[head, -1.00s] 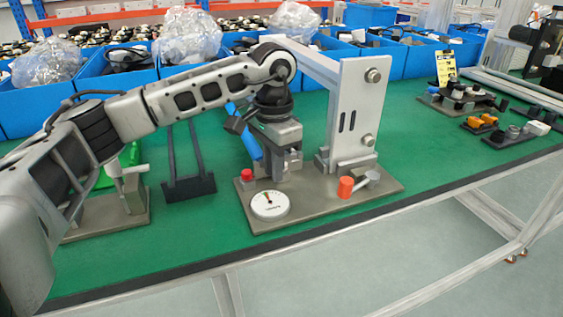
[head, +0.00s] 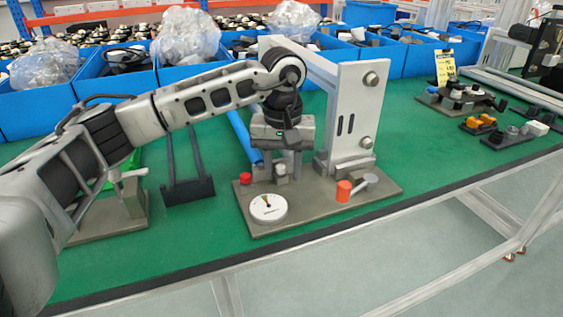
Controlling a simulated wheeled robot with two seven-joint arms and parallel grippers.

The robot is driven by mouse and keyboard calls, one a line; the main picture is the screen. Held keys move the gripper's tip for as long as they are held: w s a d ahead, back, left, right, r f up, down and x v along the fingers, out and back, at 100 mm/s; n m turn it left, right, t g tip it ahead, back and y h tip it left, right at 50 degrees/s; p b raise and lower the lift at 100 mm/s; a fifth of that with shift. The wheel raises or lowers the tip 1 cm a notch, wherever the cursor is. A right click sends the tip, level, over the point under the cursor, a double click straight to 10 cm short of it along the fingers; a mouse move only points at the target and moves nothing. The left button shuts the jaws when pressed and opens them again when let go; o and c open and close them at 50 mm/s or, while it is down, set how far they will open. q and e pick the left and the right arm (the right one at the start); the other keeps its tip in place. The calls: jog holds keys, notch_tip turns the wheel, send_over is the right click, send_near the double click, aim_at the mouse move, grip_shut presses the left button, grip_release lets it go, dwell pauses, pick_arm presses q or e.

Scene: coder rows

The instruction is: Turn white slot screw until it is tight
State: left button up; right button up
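The white slot screw (head: 281,169) shows as a small pale head on a grey post on the brown base plate (head: 311,208), behind the round white dial. My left gripper (head: 283,165) points down over it from above. Its two fingers stand apart, one to each side of the screw, with a gap visible, so it looks open. The slot itself is too small to make out. The white dial (head: 268,208) at the front of the plate has a small needle and coloured marks. My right gripper is not in view.
A red knob (head: 245,178) stands left of the screw. An orange cylinder (head: 343,191) and a grey lever stand at the right. A tall grey bracket (head: 357,110) rises close behind. Blue bins (head: 115,76) line the back.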

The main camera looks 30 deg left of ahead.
pick_arm(q)
jog(key=n, duration=0.2)
jog(key=n+p, duration=0.1)
jog(key=n, duration=0.2)
jog(key=shift+w+d, duration=0.15)
jog(key=shift+d, duration=0.05)
jog(key=n, duration=0.5)
jog(key=shift+w+f, duration=0.1)
jog(key=shift+p, duration=0.3)
jog(key=shift+r+p, duration=1.7)
jog(key=shift+r, duration=0.85)
jog(key=shift+f, duration=0.1)
